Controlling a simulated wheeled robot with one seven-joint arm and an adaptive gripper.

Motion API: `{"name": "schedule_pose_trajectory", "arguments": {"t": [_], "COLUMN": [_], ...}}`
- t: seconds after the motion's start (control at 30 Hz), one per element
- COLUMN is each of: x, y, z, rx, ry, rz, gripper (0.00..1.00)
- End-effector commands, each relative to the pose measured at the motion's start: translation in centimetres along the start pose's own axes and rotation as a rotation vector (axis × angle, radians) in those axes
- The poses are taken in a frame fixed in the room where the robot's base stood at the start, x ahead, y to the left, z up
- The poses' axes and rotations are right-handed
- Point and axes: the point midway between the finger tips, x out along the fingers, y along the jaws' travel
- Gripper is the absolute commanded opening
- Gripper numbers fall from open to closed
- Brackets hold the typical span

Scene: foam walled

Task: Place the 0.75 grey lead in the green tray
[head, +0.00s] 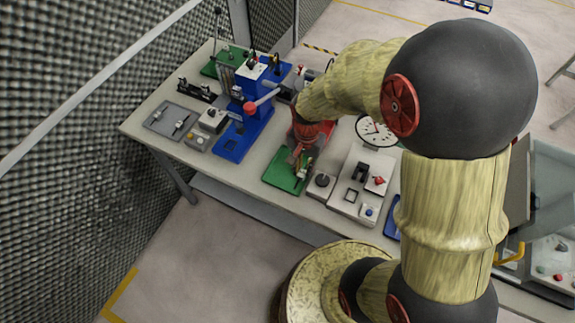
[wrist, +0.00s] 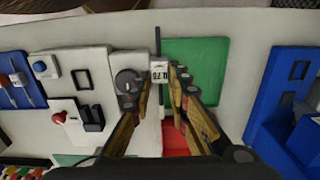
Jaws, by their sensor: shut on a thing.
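My gripper (wrist: 156,84) is shut on the 0.75 grey lead (wrist: 158,68), which shows a pale label reading 0.75 and a thin dark stem. In the wrist view the lead appears at the left edge of the green tray (wrist: 205,60); its height above the tray is unclear. In the head view the green tray (head: 281,178) lies at the table's front edge, with my gripper (head: 299,162) over its right part. My wrist and fingers hide part of the tray and most of the lead there.
A grey box with a round knob (wrist: 127,80) stands close left of my gripper in the wrist view. A red surface (wrist: 174,138) lies beside the tray. A blue fixture (head: 240,135) stands left in the head view, and a white switch panel (head: 355,197) right.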

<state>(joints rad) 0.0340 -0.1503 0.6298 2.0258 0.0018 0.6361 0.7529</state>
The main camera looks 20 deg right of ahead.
Motion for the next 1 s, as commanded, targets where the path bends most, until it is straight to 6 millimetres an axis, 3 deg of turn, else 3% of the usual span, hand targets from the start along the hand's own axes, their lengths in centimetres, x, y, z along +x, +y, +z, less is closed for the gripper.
{"name": "schedule_pose_trajectory", "arguments": {"t": [0.17,0.4,0.73,0.9,1.0], "x": [2.0,6.0,7.8,10.3,10.7], "y": [-3.2,-5.7,-7.0,-6.9,-6.9], "z": [-2.3,-4.2,-5.2,-5.0,-5.1], "rx": [-0.002,-0.001,-0.001,-0.001,-0.001], "ry": [-0.002,-0.001,0.000,-0.001,0.001], "rz": [0.001,0.001,0.000,0.001,-0.001], "gripper": [0.00,0.00,0.00,0.00,0.00]}}
